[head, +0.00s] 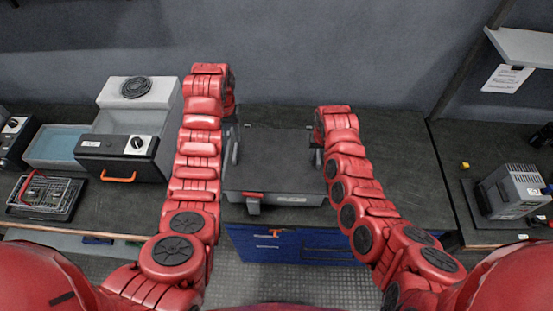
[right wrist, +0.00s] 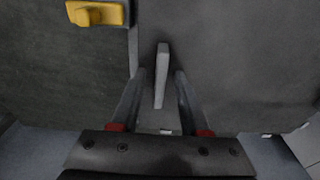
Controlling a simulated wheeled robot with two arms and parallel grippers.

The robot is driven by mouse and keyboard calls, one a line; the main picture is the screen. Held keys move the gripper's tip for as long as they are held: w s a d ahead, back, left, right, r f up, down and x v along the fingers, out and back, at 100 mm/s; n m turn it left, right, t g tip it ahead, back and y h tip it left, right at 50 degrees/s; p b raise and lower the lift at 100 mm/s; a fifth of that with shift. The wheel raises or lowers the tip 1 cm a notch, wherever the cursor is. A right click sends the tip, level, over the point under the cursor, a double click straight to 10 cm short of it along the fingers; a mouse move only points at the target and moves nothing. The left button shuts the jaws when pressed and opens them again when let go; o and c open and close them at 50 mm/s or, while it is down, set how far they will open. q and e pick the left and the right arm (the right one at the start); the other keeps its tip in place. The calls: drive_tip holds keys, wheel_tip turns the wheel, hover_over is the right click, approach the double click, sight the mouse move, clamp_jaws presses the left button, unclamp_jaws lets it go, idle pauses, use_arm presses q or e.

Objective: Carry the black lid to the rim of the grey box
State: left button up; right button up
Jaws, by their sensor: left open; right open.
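The black lid (head: 275,158) is a dark flat panel over the grey box (head: 290,199) on the bench in the middle of the head view. I cannot tell whether it rests fully on the rim. A grey upright handle stands near each side of the lid. My left gripper (head: 235,146) is open at the left handle, partly hidden by its own arm. My right gripper (head: 318,150) is open at the right side. In the right wrist view the pale handle (right wrist: 161,78) stands between its two open fingers (right wrist: 160,92), with gaps on both sides.
A black unit with an orange handle (head: 118,178), a grey housing with a round fan (head: 138,92) and a wire rack (head: 45,196) stand to the left. A grey device (head: 512,190) is at the right. A yellow part (right wrist: 98,14) shows in the right wrist view.

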drive_tip(key=shift+r, duration=0.25)
use_arm(q)
drive_tip(key=shift+r, duration=0.3)
use_arm(e)
wheel_tip(320, 180, up, 12)
drive_tip(key=s, duration=0.1)
drive_tip(key=shift+s+f, duration=0.2)
drive_tip(key=shift+f, duration=0.05)
